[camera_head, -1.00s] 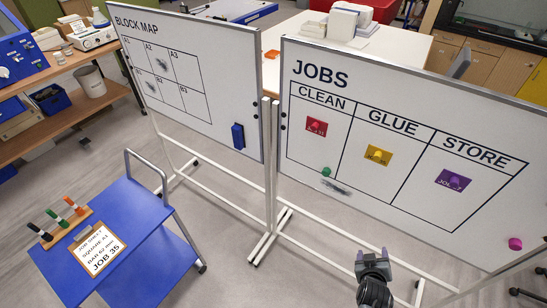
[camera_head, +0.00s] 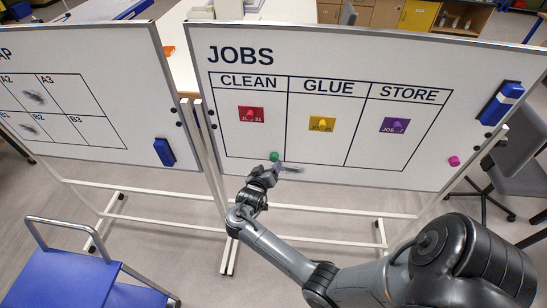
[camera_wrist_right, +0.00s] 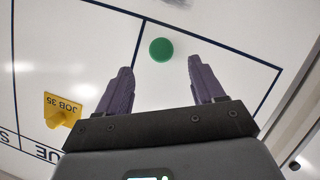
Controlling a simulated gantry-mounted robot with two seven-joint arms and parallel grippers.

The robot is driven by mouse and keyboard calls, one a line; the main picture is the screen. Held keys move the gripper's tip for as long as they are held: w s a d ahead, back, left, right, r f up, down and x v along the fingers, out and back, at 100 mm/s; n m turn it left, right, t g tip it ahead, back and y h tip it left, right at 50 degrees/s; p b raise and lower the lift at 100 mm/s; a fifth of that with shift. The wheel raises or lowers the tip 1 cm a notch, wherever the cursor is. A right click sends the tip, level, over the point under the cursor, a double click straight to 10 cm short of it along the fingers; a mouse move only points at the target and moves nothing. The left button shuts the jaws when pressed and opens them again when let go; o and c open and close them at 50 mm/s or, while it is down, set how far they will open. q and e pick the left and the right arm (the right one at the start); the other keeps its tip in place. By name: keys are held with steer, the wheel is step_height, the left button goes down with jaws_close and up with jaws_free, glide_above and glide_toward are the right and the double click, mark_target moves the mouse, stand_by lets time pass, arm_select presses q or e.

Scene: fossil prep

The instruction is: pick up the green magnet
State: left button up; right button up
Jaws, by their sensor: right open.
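The green magnet (camera_head: 275,156) is a small round disc on the JOBS whiteboard, near the bottom edge below the CLEAN column. It also shows in the right wrist view (camera_wrist_right: 161,49), beyond the fingertips and roughly between them. My right gripper (camera_head: 272,168) is just below the magnet in the head view. Its two purple fingers (camera_wrist_right: 160,72) are open with nothing between them, and they point at the board. I cannot tell the exact gap to the magnet. My left gripper is not in view.
The JOBS board (camera_head: 230,110) also holds a red (camera_head: 251,114), a yellow (camera_head: 321,124) and a purple tag (camera_head: 395,126), a pink magnet (camera_head: 454,161) and a blue eraser (camera_head: 502,102). A dark smudge (camera_head: 293,169) is beside the gripper. A blue cart (camera_head: 60,275) stands lower left.

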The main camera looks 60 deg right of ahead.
mark_target(274, 160)
steer(key=shift+p+x, duration=0.55)
steer(key=shift+x, duration=2.45)
steer(key=shift+f, duration=0.1)
steer(key=c, duration=1.1)
